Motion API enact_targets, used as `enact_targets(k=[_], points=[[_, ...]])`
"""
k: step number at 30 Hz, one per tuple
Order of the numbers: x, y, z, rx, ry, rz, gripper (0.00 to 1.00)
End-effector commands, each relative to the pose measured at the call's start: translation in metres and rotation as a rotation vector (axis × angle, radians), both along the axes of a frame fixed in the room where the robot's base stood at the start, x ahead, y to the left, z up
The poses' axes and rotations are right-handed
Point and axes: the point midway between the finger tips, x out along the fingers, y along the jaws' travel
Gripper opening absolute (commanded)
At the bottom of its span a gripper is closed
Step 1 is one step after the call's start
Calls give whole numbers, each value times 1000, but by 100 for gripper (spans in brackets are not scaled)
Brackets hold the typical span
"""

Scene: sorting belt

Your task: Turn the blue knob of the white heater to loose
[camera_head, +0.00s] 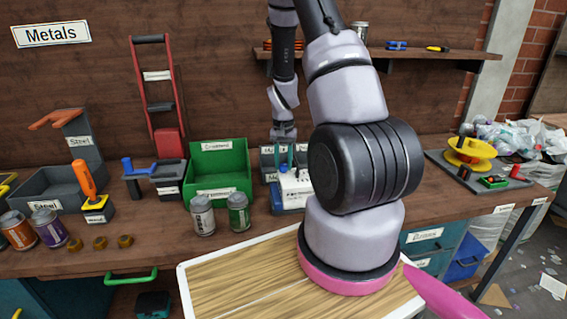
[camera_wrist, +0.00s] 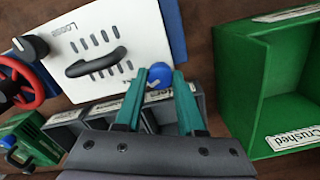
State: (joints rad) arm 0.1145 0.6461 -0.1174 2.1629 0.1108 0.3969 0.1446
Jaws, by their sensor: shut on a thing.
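The white heater (camera_wrist: 130,30) shows in the wrist view as a white panel with vent slots, a black handle and lettering; "Loose" reads at its left. A shorter word near the blue knob is partly hidden. The blue knob (camera_wrist: 160,75) is at the panel's lower edge, with a pale mark on it. My gripper (camera_wrist: 159,79) has teal fingers on both sides of the knob and is shut on it. In the head view the white heater (camera_head: 295,190) stands on the bench, with the gripper (camera_head: 291,158) above it; the knob is hard to make out there.
A green bin (camera_wrist: 262,75) stands close to the right in the wrist view; it is left of the heater in the head view (camera_head: 220,155). A red wheel (camera_wrist: 22,85) and black knob (camera_wrist: 30,46) are at the left. Two cans (camera_head: 202,215) stand in front of the bin.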

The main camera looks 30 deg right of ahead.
Motion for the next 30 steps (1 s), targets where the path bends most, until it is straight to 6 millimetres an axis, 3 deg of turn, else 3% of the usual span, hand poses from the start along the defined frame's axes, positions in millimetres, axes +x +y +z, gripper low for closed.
enact_targets(k=[15, 30], points=[[1, -1, 0, 0, -2, 446, 0], [1, 0, 0, -1, -2, 632, 0]])
